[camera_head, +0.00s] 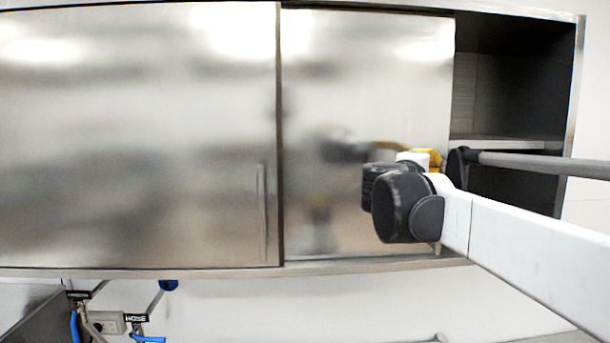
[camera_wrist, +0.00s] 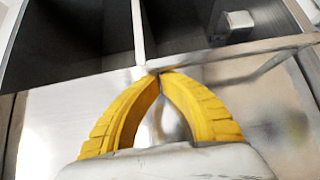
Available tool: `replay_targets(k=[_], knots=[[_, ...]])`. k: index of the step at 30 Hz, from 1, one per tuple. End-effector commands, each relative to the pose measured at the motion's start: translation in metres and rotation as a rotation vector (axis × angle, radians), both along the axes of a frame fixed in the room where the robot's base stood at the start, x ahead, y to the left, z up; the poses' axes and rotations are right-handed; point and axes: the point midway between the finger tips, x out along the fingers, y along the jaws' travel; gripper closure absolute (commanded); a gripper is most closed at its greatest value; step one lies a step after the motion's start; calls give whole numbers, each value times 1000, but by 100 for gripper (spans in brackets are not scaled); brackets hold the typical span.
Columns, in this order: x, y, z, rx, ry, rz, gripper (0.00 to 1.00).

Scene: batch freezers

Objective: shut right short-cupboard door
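The right cupboard door (camera_head: 365,80) is a brushed steel sliding panel beside the larger left door (camera_head: 140,130). To its right the cupboard stands open, with a dark inside (camera_head: 515,85). My gripper (camera_head: 432,160) is at the lower right part of the right door, close to its right edge, and is partly hidden by my arm. In the wrist view my yellow fingers (camera_wrist: 157,73) come together at the tips, near the edge between the steel door (camera_wrist: 60,115) and the dark opening. I cannot tell whether the tips touch the door.
A shelf (camera_head: 505,143) divides the open part; its edge also shows in the wrist view (camera_wrist: 138,30). The cupboard's right frame (camera_head: 574,90) bounds the opening. Below the cupboard are a white wall (camera_head: 300,310) and hose fittings (camera_head: 105,320) at the lower left.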

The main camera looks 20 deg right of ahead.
Motion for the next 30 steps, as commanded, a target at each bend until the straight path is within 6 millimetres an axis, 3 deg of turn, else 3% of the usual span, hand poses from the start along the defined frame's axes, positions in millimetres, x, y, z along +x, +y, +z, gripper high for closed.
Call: replay_targets(k=[1, 3, 18, 24, 30], knots=[[-4, -21, -1, 0, 0, -8, 100], [-8, -46, -1, 0, 0, -8, 100], [-43, -216, 0, 0, 0, -6, 100], [-52, -266, 0, 0, 0, -3, 100], [-58, -296, 0, 0, 0, -1, 100]])
